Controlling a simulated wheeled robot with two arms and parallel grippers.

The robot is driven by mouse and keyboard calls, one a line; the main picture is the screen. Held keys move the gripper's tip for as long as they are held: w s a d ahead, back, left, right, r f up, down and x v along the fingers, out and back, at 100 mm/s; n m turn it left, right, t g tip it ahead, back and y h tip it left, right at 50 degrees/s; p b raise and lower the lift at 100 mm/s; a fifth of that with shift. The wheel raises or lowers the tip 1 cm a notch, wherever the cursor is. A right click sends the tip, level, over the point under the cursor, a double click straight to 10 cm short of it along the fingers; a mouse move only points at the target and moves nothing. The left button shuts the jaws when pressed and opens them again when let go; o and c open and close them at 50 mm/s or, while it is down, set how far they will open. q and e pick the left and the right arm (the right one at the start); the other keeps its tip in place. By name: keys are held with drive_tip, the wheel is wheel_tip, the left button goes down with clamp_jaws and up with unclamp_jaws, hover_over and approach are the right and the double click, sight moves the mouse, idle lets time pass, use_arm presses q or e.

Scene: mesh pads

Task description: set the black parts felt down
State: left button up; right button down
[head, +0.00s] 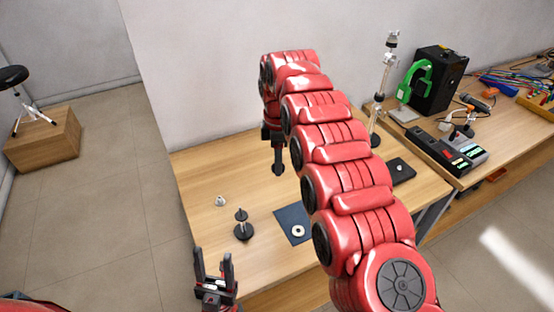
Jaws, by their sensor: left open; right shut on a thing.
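A flat black pad, which looks like the black parts felt (401,170), lies on the right part of the wooden table with a small light piece on it. My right arm crosses in front of its left side. My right gripper (278,168) is over the back middle of the table, well left of the pad, pointing down. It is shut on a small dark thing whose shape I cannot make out. My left gripper (214,270) is open and empty at the table's front left edge, its fingers pointing up in the picture.
A dark blue mat (290,217) with a pale ring (298,231) lies mid-table. A black spindle stand (242,225) and a small metal piece (220,201) stand left of it. A tall metal stand (384,85) is behind right; a cluttered bench (492,118) adjoins. The back left tabletop is clear.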

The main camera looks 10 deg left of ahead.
drive_tip(key=shift+w+d+r+m, duration=0.1)
drive_tip(key=shift+w+d+m, duration=0.3)
drive_tip(key=shift+d+m, duration=0.35)
drive_tip(key=d+m, duration=0.1)
drive_tip(key=w+d+m, duration=0.1)
drive_tip(key=d, duration=0.1)
drive_tip(key=d+m, duration=0.1)
drive_tip(key=shift+w+d+r+m, duration=0.25)
drive_tip(key=shift+w+r+m, duration=0.05)
drive_tip(key=shift+r+m, duration=0.05)
drive_tip(key=w+d+m, duration=0.2)
drive_tip(key=d+m, duration=0.3)
drive_tip(key=d, duration=0.2)
drive_tip(key=shift+f, duration=0.15)
drive_tip(key=shift+d+m, duration=0.25)
drive_tip(key=shift+m, duration=0.15)
